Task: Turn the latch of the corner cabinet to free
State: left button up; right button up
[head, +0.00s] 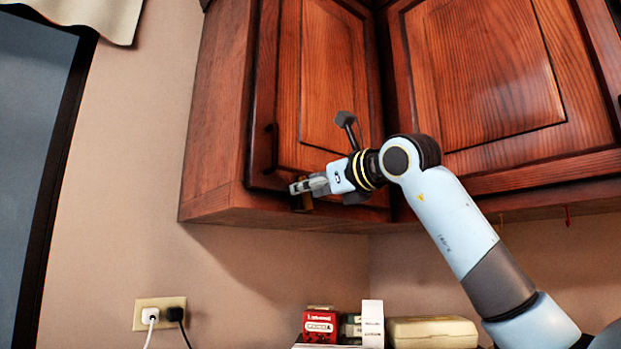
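The corner cabinet (222,150) is red-brown wood and hangs on the wall. Its narrow door (318,85) looks shut and has a dark vertical handle (271,148) on its left side. A small brown latch (302,204) sits at the door's lower edge, partly hidden by my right gripper (296,187). The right gripper reaches in from the right, its fingertips at the latch and pointing left. The fingers overlap in this view, so I cannot tell whether they grip the latch or how it is turned. My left gripper is not in view.
A wider cabinet door (485,75) adjoins on the right, behind my arm. Below stand a red box (319,325), a white box (372,322) and a beige case (433,332). A wall outlet (158,313) holds two plugs.

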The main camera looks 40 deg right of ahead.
grip_shut()
dwell(0.3)
dwell(0.3)
jog(key=n, duration=0.3)
jog(key=a+f+n+b, duration=0.1)
jog(key=n, duration=0.2)
jog(key=a+f+n+b, duration=0.1)
jog(key=n, duration=0.3)
jog(key=shift+a+f+n+b, duration=0.1)
jog(key=shift+f+n+b, duration=0.1)
jog(key=shift+n, duration=0.55)
jog(key=shift+f+n+b, duration=0.1)
jog(key=shift+f+n, duration=0.05)
jog(key=shift+n, duration=0.6)
jog(key=shift+f, duration=0.1)
